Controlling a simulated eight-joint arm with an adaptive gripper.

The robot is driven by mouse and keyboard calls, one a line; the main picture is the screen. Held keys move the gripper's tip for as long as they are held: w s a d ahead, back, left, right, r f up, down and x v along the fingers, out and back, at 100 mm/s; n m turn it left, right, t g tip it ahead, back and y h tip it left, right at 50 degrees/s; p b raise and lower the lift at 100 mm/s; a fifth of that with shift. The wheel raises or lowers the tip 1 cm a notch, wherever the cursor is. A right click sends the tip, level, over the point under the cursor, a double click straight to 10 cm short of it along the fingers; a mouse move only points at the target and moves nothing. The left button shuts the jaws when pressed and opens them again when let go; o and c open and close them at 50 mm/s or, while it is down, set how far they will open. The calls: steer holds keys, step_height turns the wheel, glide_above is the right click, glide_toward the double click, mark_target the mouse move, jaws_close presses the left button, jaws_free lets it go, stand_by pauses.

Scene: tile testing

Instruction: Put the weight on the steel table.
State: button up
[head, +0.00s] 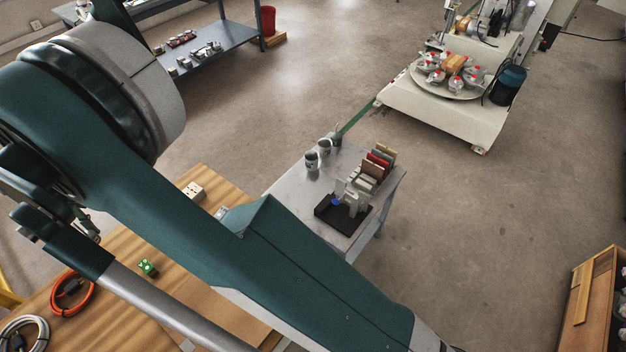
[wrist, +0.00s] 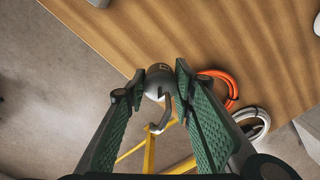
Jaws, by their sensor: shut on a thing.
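In the wrist view my gripper (wrist: 159,80) is shut on the weight (wrist: 157,75), a grey rounded body with a curved handle. The weight is between the fingertips, and the wooden table's edge and the floor show behind it. The steel table (head: 288,182) stands in the middle of the head view, beyond my arm, well away from my gripper's side of the picture. In the head view the weight cannot be made out, and my large arm covers much of the middle and left.
Several grey cylinders (head: 311,160), a black-based device (head: 345,218) and upright tiles (head: 380,158) occupy the steel table; its left part is bare.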

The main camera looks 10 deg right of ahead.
mark_target(79, 228)
steer(key=shift+r, duration=0.65)
step_height(79, 228, up, 4)
steer(key=shift+f, duration=0.25)
steer(key=w+d+m+b, duration=0.1)
steer(key=w+d+m, duration=0.1)
steer(key=w+d, duration=0.9)
steer(key=w+d+m, duration=0.1)
steer(key=w+d, duration=0.3)
steer(key=d, duration=1.3)
steer(key=w+d+m+b, duration=0.1)
steer(key=w+d+m, duration=0.1)
steer(key=w+d, duration=0.9)
steer(key=s+d+m, duration=0.2)
steer(key=d, duration=1.8)
step_height(79, 228, down, 15)
steer(key=shift+w+a+r, duration=0.15)
steer(key=shift+w+a, duration=0.05)
steer(key=shift+a, duration=0.1)
steer(key=shift+f+b, duration=0.7)
steer(key=shift+f, duration=2.45)
